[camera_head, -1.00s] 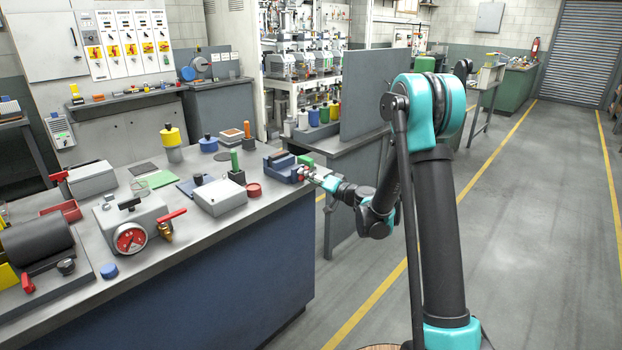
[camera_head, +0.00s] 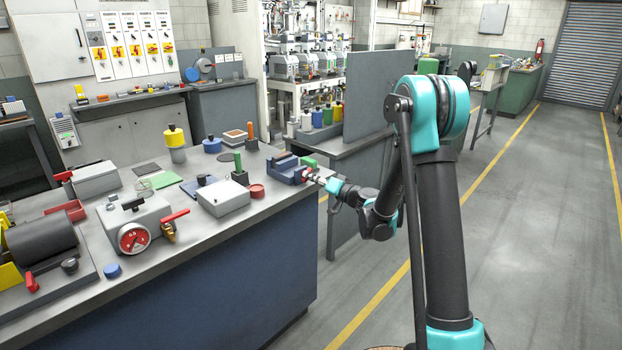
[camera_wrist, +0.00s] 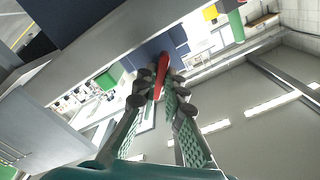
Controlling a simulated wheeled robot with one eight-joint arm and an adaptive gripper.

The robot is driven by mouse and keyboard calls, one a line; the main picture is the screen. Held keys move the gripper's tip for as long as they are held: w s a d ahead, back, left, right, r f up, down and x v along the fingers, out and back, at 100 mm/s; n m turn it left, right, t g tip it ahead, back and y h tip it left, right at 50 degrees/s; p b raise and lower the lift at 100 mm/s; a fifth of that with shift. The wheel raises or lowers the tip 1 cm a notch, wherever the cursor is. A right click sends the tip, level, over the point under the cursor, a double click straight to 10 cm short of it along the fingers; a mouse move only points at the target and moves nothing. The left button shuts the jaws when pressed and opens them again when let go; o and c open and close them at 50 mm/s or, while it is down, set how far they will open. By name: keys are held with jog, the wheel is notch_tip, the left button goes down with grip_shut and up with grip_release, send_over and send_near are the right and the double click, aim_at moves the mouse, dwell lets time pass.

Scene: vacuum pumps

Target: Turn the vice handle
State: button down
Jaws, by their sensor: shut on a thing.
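The blue vice (camera_head: 286,169) sits at the right end of the workbench in the head view. Its red handle (camera_wrist: 161,76) shows in the wrist view as a long red bar, between the fingertips of my gripper (camera_wrist: 160,92). My gripper also shows in the head view (camera_head: 314,176), at the right side of the vice by the bench edge. It is shut on the red handle. The far end of the handle and the vice's screw are hard to make out.
A grey partition panel (camera_head: 366,95) stands beyond. The floor at right is clear.

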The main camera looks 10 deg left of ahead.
jog(key=c, duration=1.6)
grip_release()
jog(key=shift+s+d, duration=0.1)
jog(key=shift+d, duration=0.05)
jog(key=shift+v, duration=0.8)
jog(key=v, duration=0.6)
jog(key=shift+d, duration=0.1)
